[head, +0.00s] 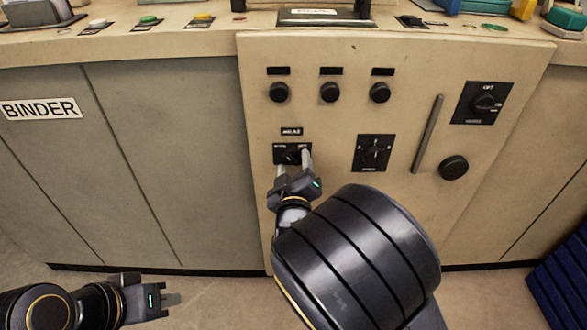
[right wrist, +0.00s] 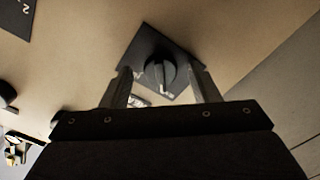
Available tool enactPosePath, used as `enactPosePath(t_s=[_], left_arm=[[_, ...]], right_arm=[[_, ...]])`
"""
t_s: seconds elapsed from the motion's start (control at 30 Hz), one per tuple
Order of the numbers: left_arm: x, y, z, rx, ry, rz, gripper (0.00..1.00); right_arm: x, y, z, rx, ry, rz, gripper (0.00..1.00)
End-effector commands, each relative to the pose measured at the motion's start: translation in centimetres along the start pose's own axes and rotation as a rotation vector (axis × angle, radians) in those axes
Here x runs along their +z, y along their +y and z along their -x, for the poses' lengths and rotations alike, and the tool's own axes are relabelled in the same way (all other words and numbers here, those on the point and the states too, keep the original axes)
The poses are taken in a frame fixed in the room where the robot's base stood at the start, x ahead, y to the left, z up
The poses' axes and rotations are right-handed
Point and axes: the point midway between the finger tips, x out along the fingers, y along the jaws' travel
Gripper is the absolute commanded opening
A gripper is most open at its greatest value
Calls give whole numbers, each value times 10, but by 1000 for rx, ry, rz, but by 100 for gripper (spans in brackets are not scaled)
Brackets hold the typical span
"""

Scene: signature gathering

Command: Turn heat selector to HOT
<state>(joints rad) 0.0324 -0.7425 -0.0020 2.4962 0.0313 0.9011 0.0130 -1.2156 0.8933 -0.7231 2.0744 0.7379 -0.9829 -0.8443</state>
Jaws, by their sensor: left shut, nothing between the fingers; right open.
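A small dark rotary selector (head: 291,154) sits on a black plate on the beige panel, under a small label too small to read. My right gripper (head: 293,165) is open in front of it, one finger on each side of the knob. In the right wrist view the knob (right wrist: 160,74) stands between the two spread fingers, with visible gaps; contact cannot be told. A pale mark shows at the knob's lower end. Lettering on the plate is unreadable. My left gripper (head: 170,299) is shut and empty, low at the left above the floor.
Another rotary switch (head: 374,153) is to the right, with a further one (head: 486,102) at upper right. Three round black knobs (head: 330,92) line up above. A vertical bar handle (head: 428,135) and a black knob (head: 453,167) are farther right. A BINDER door (head: 40,108) is left.

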Motion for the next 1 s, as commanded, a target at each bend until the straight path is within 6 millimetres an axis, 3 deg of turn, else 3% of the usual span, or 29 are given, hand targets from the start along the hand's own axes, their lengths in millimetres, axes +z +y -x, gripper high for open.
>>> enactPosePath(t_s=[0.3, 0.63, 1.0], left_arm=[[0, 0, 0, 0, 0, 0, 0], [0, 0, 0, 0, 0, 0, 0], [2, -2, -4, 0, 0, 0, 0]], right_arm=[[0, 0, -3, -1, 0, 1, 54], [0, 0, -3, -2, 0, 1, 12], [1, -1, -3, -1, -2, -69, 12]])
